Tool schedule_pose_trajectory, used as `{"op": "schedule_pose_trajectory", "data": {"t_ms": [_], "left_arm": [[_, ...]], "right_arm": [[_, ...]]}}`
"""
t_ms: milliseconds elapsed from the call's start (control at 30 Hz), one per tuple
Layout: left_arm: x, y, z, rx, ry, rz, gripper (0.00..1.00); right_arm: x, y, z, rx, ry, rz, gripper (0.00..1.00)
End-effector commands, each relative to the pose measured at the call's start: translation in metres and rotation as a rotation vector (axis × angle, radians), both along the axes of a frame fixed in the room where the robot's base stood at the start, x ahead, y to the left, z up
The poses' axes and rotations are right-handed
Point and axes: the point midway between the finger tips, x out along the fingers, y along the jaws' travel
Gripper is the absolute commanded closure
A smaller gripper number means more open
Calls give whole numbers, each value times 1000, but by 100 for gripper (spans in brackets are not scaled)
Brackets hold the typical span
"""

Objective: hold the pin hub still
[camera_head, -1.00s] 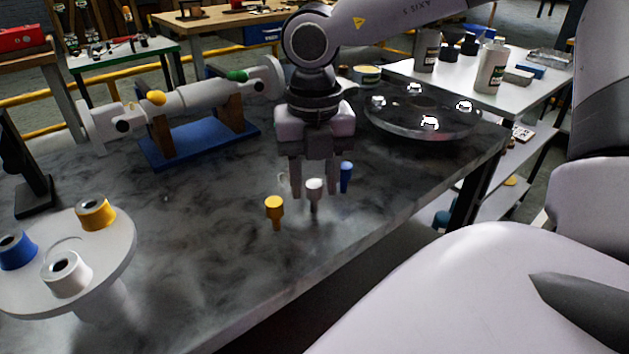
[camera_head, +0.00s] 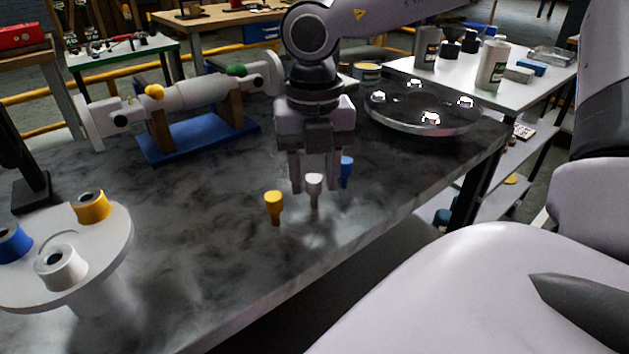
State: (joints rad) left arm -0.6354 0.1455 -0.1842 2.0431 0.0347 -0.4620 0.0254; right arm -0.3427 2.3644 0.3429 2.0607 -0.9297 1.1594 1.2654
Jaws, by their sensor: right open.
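The pin hub appears to be the round white disc on a short stem (camera_head: 115,238) at the lower left of the table. It carries a yellow collar (camera_head: 91,207), a white collar (camera_head: 61,267) and a blue collar (camera_head: 13,243), each with a dark hole. My right gripper (camera_head: 316,186) points down over the table, well to the right of the hub, with its jaws open. A white pin (camera_head: 314,185) stands at its fingertips; I cannot tell whether they touch. A yellow pin (camera_head: 273,203) stands to its left and a blue pin (camera_head: 346,170) to its right. My left gripper is not in view.
A grey shaft assembly (camera_head: 195,97) rests on a blue stand (camera_head: 190,140) behind the hub. A round metal plate with bolts (camera_head: 425,112) lies at the back right. A black stand (camera_head: 32,192) is at the left. The dark tabletop (camera_head: 185,215) between hub and pins is clear.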

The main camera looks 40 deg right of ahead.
Motion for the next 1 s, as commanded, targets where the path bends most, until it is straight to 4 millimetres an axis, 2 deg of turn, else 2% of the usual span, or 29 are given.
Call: {"op": "schedule_pose_trajectory", "data": {"t_ms": [900,967,1000], "left_arm": [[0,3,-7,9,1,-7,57],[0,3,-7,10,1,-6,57],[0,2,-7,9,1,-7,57]], "right_arm": [[0,0,0,-1,1,1,57],[0,0,0,-1,1,1,74],[0,0,0,-1,1,1,87]]}}
